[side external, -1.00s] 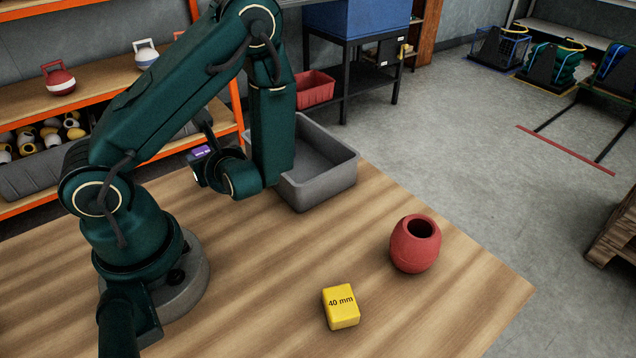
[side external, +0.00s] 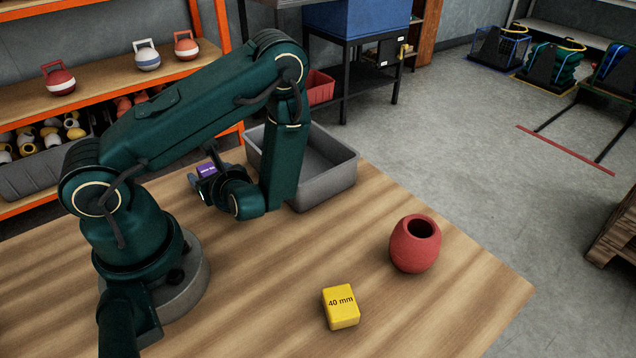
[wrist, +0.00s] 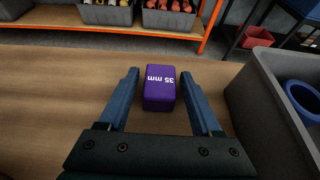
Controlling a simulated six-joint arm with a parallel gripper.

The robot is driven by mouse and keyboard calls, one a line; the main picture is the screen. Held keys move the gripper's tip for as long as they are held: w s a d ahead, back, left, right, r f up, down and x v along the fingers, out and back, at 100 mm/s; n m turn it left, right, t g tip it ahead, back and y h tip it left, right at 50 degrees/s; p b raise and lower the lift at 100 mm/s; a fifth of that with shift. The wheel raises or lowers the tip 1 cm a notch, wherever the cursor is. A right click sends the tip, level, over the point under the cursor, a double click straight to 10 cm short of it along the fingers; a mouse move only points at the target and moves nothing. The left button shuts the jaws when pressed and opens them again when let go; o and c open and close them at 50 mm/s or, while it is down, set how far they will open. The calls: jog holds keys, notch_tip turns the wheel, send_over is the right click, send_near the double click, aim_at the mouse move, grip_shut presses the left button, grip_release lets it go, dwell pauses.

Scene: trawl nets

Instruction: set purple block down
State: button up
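The purple block (wrist: 159,88), marked "35 mm", sits between the two blue fingers of my gripper (wrist: 159,76) in the wrist view. A narrow gap shows on each side of the block, so the fingers look open around it. In the side view the purple block (side external: 207,170) shows at my gripper (side external: 204,187), low over or on the wooden table (side external: 260,285), near its back edge. The block's underside is hidden, so I cannot tell whether it touches the wood.
A grey bin (side external: 325,170) stands close to the right of my gripper, with a blue ring (wrist: 302,100) in it. A yellow "40 mm" block (side external: 341,308) and a red pot (side external: 414,245) stand farther right. An orange-framed shelf (side external: 120,85) is behind the table.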

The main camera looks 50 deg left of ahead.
dwell(0.3)
jog(key=shift+r, duration=0.2)
jog(key=v, duration=1)
jog(key=shift+w+d, duration=0.1)
jog(key=shift+d, duration=0.2)
jog(key=shift+d+r, duration=0.35)
jog(key=shift+d, duration=0.2)
jog(key=shift+s+d+r+n+g+h, duration=0.3)
jog(key=shift+s+n+g+h, duration=0.15)
jog(key=shift+n, duration=0.45)
jog(key=d+r+n+t+h, duration=0.3)
jog(key=d+r+n+h, duration=0.1)
jog(key=n, duration=0.4)
jog(key=w+d+r+n+t+h, duration=0.1)
jog(key=d+r+n+t+h, duration=0.2)
jog(key=d+r+n+h, duration=0.2)
jog(key=shift+w+d+r+n+h, duration=0.25)
jog(key=shift+r+n+h, duration=0.7)
jog(key=shift+n+h, duration=0.75)
jog(key=shift+t, duration=0.25)
